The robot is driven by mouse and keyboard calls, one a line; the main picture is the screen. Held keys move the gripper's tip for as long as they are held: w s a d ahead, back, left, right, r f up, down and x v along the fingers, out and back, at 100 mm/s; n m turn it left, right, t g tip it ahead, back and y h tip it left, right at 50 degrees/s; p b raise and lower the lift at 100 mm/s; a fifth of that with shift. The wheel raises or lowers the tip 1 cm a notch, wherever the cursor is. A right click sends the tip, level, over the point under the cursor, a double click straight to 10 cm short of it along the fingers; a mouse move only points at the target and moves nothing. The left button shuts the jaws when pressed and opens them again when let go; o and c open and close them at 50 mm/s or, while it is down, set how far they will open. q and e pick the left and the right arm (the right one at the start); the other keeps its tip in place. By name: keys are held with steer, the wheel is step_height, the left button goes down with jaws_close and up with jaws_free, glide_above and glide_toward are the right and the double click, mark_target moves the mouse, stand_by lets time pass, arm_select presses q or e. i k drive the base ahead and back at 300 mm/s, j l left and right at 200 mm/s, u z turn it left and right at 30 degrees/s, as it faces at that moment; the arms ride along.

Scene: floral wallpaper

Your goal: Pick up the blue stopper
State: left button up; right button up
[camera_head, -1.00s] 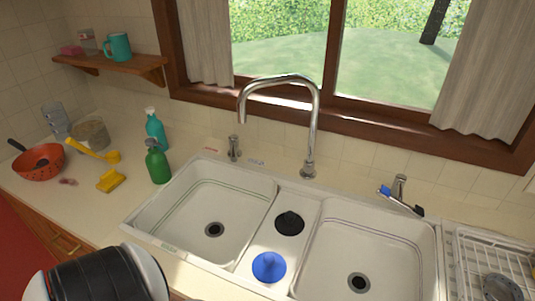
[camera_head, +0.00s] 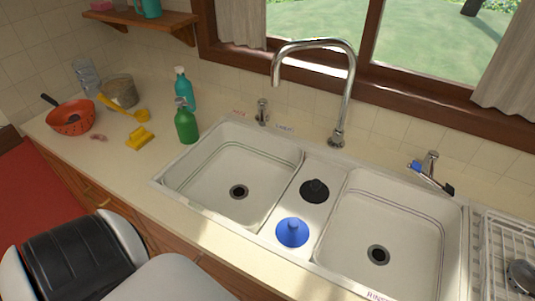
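The blue stopper (camera_head: 292,232) stands upright, knob up, on the divider between the two sink basins, near the front. A black stopper (camera_head: 314,191) sits just behind it on the same divider. Part of my own arm shows at the lower left, in front of the counter and apart from the stoppers. Neither of my grippers is in view.
The double sink has a left basin (camera_head: 212,192) and a right basin (camera_head: 348,243), both empty. A tall faucet (camera_head: 347,95) rises behind the divider. A green spray bottle (camera_head: 186,124) stands left of the sink. A dish rack (camera_head: 497,262) is at the right.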

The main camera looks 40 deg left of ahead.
mark_target(292, 232)
steer(key=j+u, duration=0.1)
steer(key=u, duration=0.75)
